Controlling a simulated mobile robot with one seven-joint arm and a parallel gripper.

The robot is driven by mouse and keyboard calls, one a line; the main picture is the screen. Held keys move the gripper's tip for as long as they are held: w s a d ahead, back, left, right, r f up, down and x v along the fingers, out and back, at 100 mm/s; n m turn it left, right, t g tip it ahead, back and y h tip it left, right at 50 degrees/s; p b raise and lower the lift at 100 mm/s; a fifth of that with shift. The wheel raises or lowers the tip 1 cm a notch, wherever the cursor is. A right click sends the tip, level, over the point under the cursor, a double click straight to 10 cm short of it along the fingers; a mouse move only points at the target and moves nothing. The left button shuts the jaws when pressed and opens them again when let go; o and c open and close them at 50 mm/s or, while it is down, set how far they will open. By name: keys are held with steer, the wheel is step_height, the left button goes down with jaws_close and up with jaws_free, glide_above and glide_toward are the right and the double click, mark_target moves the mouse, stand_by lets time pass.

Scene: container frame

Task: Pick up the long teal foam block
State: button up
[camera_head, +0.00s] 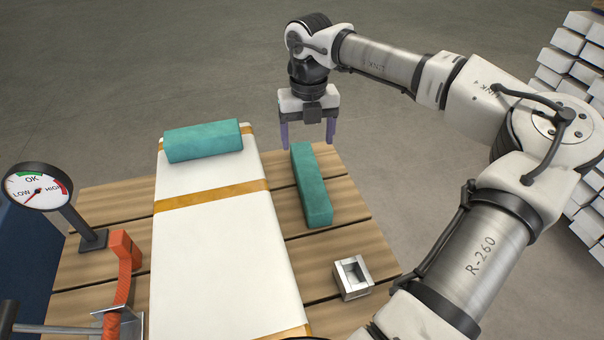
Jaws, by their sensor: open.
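A long teal foam block (312,187) lies on the wooden slatted deck, to the right of the white package, its length running from back to front. A second teal block (203,142), which looks shorter and thicker, lies crosswise on the far end of the white package (215,245). My gripper (308,142) points down at the far end of the long block.
A small square metal socket (352,278) stands on the deck near the long block's front end. A gauge (38,188) on a post and an orange strap (122,265) are at the left. White stacked pieces (580,90) stand at the far right. The floor behind is clear.

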mark_target(310, 174)
step_height(310, 174, down, 8)
steer(key=shift+r, duration=0.1)
steer(key=shift+w+d+f, duration=0.1)
steer(key=shift+d+f, duration=0.05)
steer(key=shift+f, duration=1.2)
steer(key=shift+w+d+f, duration=0.1)
steer(key=shift+f, duration=1.25)
steer(key=c, duration=1)
steer(key=shift+r, duration=0.1)
